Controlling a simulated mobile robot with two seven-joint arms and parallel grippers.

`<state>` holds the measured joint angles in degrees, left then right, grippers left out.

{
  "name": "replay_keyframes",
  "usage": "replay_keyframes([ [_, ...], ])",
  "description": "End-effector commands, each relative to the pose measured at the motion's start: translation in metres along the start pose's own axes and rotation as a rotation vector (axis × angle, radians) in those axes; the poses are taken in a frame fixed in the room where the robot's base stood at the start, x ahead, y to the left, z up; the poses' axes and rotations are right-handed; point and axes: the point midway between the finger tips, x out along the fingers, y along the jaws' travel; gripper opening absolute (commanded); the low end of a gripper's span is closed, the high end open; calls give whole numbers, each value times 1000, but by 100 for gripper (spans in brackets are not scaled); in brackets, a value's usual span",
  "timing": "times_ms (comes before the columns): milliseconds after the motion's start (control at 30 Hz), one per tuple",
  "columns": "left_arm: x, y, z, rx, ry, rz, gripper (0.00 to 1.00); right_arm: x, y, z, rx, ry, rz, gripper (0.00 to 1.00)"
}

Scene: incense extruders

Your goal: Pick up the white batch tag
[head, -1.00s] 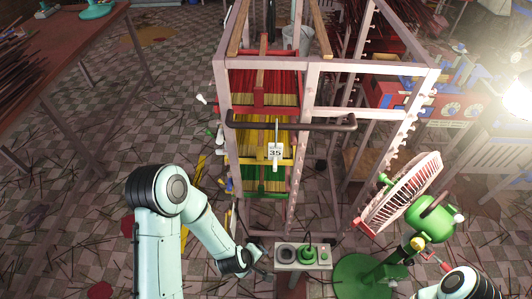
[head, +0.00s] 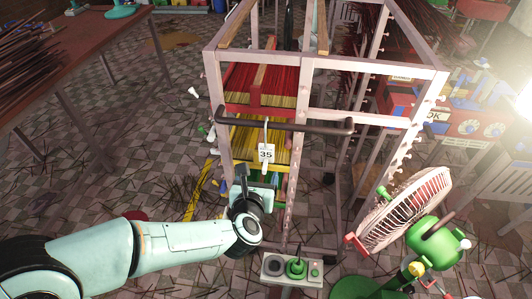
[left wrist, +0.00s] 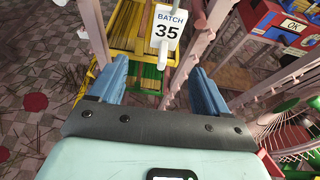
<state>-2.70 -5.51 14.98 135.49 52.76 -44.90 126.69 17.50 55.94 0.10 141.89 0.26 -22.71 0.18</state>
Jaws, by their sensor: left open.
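The white batch tag (head: 266,153), printed "35", hangs upright at the front of the rack, below its dark handle bar. In the left wrist view the tag (left wrist: 167,28) reads "BATCH 35" and shows ahead of the fingers, a little above the gap between them. My left gripper (head: 258,172) is just below the tag in the head view. In the left wrist view its two blue fingers (left wrist: 155,80) are apart with nothing between them. My right gripper does not show.
The pale metal rack (head: 302,130) holds trays of red and yellow sticks. Its dark handle bar (head: 290,125) runs across the front. A pink-white fan (head: 405,210) on a green stand is at the right. A small control box (head: 292,269) stands in front.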

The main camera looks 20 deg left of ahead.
Motion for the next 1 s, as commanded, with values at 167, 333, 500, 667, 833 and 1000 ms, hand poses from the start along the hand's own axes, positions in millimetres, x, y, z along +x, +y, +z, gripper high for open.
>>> replay_keyframes([
  [167, 23, 0, -1, 2, 2, -1, 77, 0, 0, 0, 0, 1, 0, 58],
  [333, 34, -2, -1, 3, 2, -1, 77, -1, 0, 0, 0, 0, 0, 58],
  [500, 60, -5, -2, 3, 3, 0, 77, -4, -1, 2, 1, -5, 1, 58],
  [667, 77, -5, -2, 4, 1, -2, 77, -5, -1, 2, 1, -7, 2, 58],
  [833, 79, -5, -2, 4, 0, -2, 77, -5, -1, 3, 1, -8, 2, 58],
  [1000, 79, -5, -2, 4, 0, -2, 54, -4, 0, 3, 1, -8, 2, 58],
])
